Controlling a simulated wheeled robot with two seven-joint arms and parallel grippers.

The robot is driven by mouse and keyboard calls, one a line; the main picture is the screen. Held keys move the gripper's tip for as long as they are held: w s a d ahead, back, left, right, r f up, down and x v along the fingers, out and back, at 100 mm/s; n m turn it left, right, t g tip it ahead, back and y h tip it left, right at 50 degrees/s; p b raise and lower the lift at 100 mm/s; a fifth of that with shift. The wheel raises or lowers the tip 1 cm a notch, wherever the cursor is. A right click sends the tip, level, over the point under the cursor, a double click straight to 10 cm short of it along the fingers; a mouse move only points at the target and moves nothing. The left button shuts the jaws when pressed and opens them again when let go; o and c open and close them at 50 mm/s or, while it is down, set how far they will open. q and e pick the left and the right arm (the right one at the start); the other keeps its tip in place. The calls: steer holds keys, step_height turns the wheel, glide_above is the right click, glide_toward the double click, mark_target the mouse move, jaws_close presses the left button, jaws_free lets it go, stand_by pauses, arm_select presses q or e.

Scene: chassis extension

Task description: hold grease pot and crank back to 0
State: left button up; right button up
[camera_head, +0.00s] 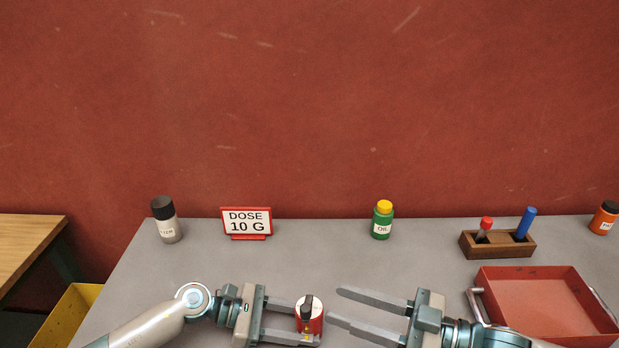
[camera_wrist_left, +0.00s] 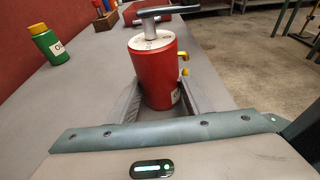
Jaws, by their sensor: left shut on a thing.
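The red grease pot (camera_head: 311,318) stands upright at the front of the bench in the head view. In the left wrist view the pot (camera_wrist_left: 158,75) has a white disc on top, a yellow fitting on its side and a partly hidden label. A dark crank handle (camera_wrist_left: 154,11) on a grey shaft rises from the disc; its reading is too small to tell. My left gripper (camera_head: 308,322) is shut on the pot, one finger on each side. My right gripper (camera_head: 337,305) is open and empty, just right of the pot, its fingers pointing toward it.
A sign (camera_head: 246,222) reads "DOSE 10 G". A grey black-capped bottle (camera_head: 167,222) and a green oil bottle (camera_head: 382,222) stand behind. A wooden holder (camera_head: 497,245) with red and blue items, a red tray (camera_head: 545,305) and an orange bottle (camera_head: 604,220) are right. The bench middle is clear.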

arm_select(q)
steer(key=o, duration=0.9)
steer(key=shift+c, duration=0.2)
steer(key=v, duration=1.2)
steer(key=shift+r, duration=0.1)
